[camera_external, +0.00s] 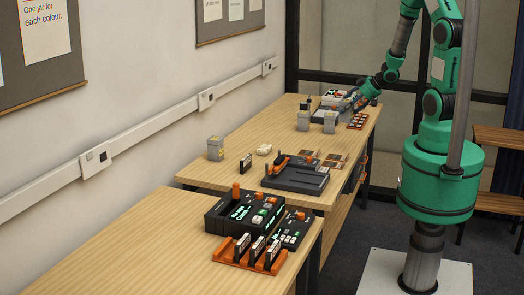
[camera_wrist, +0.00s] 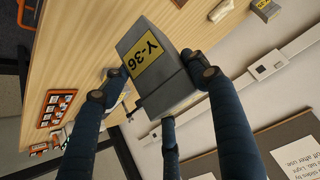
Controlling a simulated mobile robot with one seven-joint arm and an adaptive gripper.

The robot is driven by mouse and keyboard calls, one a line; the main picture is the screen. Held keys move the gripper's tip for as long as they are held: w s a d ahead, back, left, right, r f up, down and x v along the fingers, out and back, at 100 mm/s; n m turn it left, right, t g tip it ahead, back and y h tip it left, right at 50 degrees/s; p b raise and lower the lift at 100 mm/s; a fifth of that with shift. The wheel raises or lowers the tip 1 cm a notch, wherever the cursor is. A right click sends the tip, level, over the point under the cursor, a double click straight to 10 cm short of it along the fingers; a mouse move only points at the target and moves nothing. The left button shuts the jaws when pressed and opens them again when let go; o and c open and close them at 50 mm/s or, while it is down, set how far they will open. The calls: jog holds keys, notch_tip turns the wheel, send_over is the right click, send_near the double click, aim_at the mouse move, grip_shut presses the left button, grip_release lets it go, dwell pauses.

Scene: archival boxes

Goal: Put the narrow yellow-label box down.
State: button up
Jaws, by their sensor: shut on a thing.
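The narrow yellow-label box (camera_wrist: 165,72) is grey, with a yellow label reading "Y-36" facing the wrist camera. My gripper (camera_wrist: 152,75) is shut on it, with dark fingers at its left and right sides and another finger below it in the picture. The box appears tilted in the wrist view. Whether its underside touches the table cannot be told. In the external view my gripper (camera_external: 352,98) is over the far table, and the held box is too small and crowded to make out there.
Grey boxes stand on the far table (camera_external: 303,121) (camera_external: 330,122), and another (camera_external: 215,148) stands nearer the wall. An orange slotted tray (camera_external: 357,121) lies at the table's right edge. Bare wood (camera_external: 255,130) lies along the wall.

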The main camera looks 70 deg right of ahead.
jog(key=w+a+r+n+g+y, duration=0.1)
jog(key=w+a+n+y, duration=0.45)
jog(key=w+a, duration=2.3)
jog(key=w+a+n, duration=0.1)
jog(key=w+a, duration=0.3)
jog(key=a, duration=0.3)
jog(key=w+a+n, duration=0.2)
jog(key=w+a, duration=0.2)
jog(key=a, duration=0.2)
jog(key=w+a+n+g+y, duration=0.1)
jog(key=a+n+g+y, duration=0.25)
jog(key=a, duration=3.05)
jog(key=s+a+f+n, duration=0.1)
jog(key=s+a, duration=0.4)
jog(key=a, duration=0.8)
jog(key=s+a+n, duration=0.2)
jog(key=s+a, duration=0.2)
jog(key=a, duration=1)
jog(key=shift+g, duration=0.45)
jog(key=shift+w+d+f, duration=0.1)
jog(key=shift+d+f, duration=0.05)
jog(key=shift+f, duration=1.1)
jog(key=shift+d+f, duration=0.1)
jog(key=shift+f, duration=1.15)
jog(key=shift+f, duration=0.1)
